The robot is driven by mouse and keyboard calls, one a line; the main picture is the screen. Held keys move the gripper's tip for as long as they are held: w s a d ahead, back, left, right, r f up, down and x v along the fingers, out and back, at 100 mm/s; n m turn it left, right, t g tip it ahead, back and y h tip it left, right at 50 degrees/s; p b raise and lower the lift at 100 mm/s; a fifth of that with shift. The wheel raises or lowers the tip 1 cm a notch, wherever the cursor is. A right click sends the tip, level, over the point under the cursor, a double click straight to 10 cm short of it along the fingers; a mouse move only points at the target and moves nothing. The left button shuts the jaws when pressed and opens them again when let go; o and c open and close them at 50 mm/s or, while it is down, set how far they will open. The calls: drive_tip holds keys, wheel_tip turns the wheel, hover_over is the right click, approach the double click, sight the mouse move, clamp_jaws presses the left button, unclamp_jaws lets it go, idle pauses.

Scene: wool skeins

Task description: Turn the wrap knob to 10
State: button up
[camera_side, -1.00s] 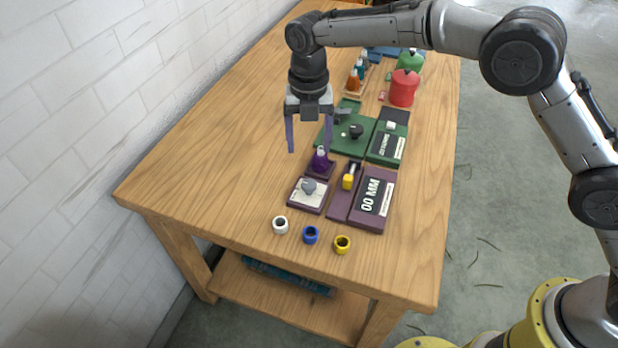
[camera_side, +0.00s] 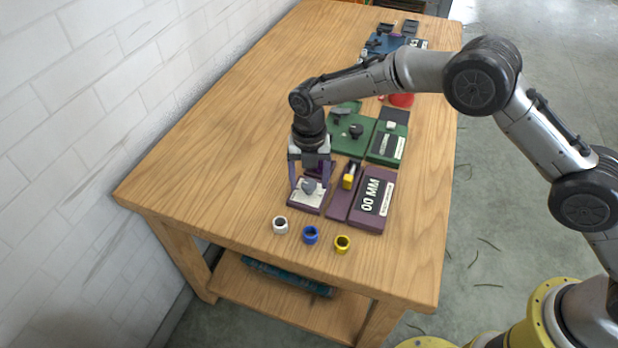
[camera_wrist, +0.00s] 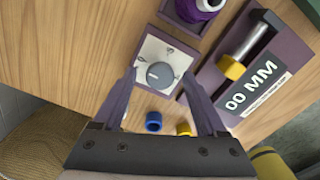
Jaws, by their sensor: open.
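The wrap knob is a grey round knob (camera_side: 309,187) on a white dial plate (camera_side: 298,197) set in a purple base. In the wrist view the grey knob (camera_wrist: 160,75) has a pale pointer mark, and the white plate (camera_wrist: 150,50) has small marks I cannot read. My gripper (camera_side: 308,192) is open just over the plate, with its purple fingers on either side of the knob. In the wrist view the gripper fingertips (camera_wrist: 160,75) stand apart from the knob, one to its left and one to its right.
A purple display (camera_side: 372,198) reading "00 MM" and a yellow-tipped slider (camera_side: 348,182) stand right of the dial. White (camera_side: 280,225), blue (camera_side: 311,235) and yellow (camera_side: 342,244) rings lie in front. A green station (camera_side: 352,135) is behind. Bare table lies to the left.

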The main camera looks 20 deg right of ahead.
drive_tip(key=shift+c, duration=0.2)
clamp_jaws()
